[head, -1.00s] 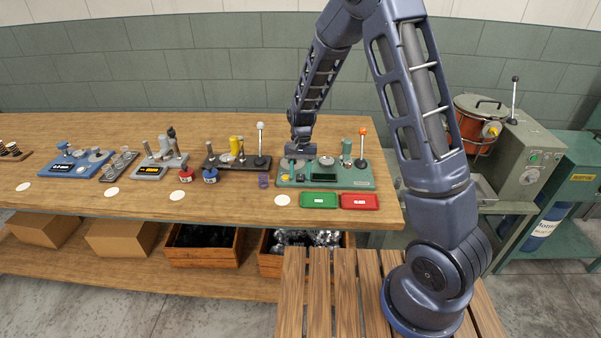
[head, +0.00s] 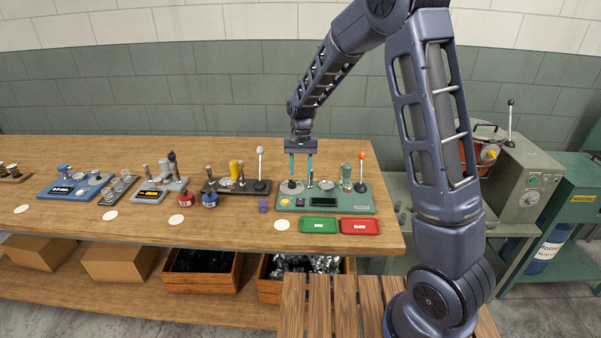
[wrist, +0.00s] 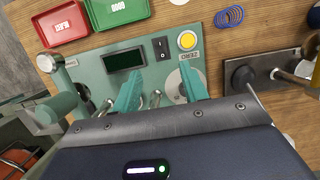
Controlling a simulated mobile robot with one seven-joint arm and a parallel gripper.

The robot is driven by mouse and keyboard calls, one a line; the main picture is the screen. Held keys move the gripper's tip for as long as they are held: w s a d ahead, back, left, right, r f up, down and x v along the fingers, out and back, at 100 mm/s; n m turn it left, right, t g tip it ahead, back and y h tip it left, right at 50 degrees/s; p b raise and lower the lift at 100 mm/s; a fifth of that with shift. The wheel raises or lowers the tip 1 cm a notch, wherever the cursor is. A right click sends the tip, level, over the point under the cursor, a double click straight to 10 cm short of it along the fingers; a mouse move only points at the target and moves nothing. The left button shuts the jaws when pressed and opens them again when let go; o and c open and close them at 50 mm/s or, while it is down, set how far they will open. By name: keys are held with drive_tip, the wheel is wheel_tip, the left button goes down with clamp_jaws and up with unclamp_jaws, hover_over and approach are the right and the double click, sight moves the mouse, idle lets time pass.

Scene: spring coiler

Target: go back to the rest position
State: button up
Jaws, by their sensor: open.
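My gripper (head: 301,172) is open and points down above the left part of the green machine (head: 345,204). In the wrist view the two teal fingers of my gripper (wrist: 158,92) stand apart with nothing held between them. Behind them the green machine (wrist: 95,65) shows a dark display, a black switch and a yellow button. A round metal disc on the machine is partly hidden by the right finger. My arm rises from its base at the right and bends over the bench.
A green tray (head: 319,225) and a red tray (head: 360,226) lie in front of the machine. A purple spring (head: 263,204) lies left of it, and also shows in the wrist view (wrist: 229,16). A dark station with a white-knobbed lever (head: 260,168) stands further left. The air above is clear.

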drive_tip(key=s+d+r+t+y, duration=0.1)
drive_tip(key=s+d+r+t, duration=0.15)
drive_tip(key=d+r, duration=0.6)
drive_tip(key=s+d+r+t, duration=0.1)
drive_tip(key=s+d+r, duration=0.2)
drive_tip(key=d+r, duration=0.55)
drive_tip(key=s+d+r+t, duration=0.2)
drive_tip(key=s+d, duration=0.6)
drive_tip(key=s+d+r+t+h, duration=0.1)
drive_tip(key=s+d+t, duration=0.1)
drive_tip(key=s+d, duration=0.5)
drive_tip(key=s, duration=0.2)
drive_tip(key=shift+s+d+r, duration=0.3)
drive_tip(key=shift+d+r, duration=0.1)
idle(1.3)
